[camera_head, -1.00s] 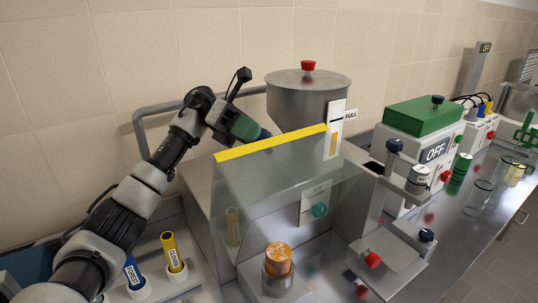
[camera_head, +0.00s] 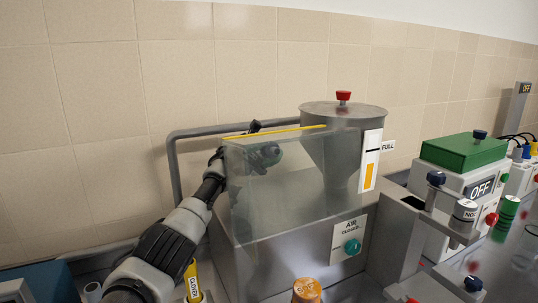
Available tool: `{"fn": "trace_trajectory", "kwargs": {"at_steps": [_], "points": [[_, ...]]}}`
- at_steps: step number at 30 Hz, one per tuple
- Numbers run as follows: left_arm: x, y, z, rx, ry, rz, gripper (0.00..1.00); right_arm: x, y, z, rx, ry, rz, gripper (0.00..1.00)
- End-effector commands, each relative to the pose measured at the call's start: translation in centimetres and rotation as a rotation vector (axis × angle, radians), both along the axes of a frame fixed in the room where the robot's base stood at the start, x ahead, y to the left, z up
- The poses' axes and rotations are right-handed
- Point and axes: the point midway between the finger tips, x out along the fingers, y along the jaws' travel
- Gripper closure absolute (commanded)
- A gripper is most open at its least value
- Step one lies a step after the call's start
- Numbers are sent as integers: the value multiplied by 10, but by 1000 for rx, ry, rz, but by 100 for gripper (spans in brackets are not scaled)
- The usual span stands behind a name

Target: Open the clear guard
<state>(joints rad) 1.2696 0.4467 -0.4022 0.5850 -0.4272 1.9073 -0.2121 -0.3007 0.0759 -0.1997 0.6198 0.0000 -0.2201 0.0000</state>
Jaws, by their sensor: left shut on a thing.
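The clear guard (camera_head: 300,200) is a see-through panel with a yellow strip (camera_head: 275,131) along its top edge. It stands raised over the grey metal housing, in front of the hopper. My left gripper (camera_head: 266,155) is behind the panel, just below the strip, and shows blurred through it. It is shut on the guard, though the panel veils its fingertips. The AIR CLOSED plate (camera_head: 350,240) with a teal knob shows below the guard's lower right edge. My right gripper is not in view.
The grey hopper (camera_head: 342,112) with a red knob stands right behind the guard. A grey pipe rail (camera_head: 174,165) runs behind my left arm. An orange-capped item (camera_head: 306,291) is at the bottom edge. A green-topped OFF box (camera_head: 463,151) stands at the right.

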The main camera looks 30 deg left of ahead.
Motion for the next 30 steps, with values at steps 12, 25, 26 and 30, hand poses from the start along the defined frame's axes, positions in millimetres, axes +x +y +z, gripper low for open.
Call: {"fn": "trace_trajectory", "kwargs": {"at_steps": [12,25,26,30], "points": [[1,1,-1,-4,7,1,100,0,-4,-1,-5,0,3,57],[1,1,-1,-3,5,0,34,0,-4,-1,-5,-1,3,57],[1,1,-1,-3,5,0,34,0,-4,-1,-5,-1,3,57],[-1,0,-8,-3,4,-1,34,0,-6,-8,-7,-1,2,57]]}}
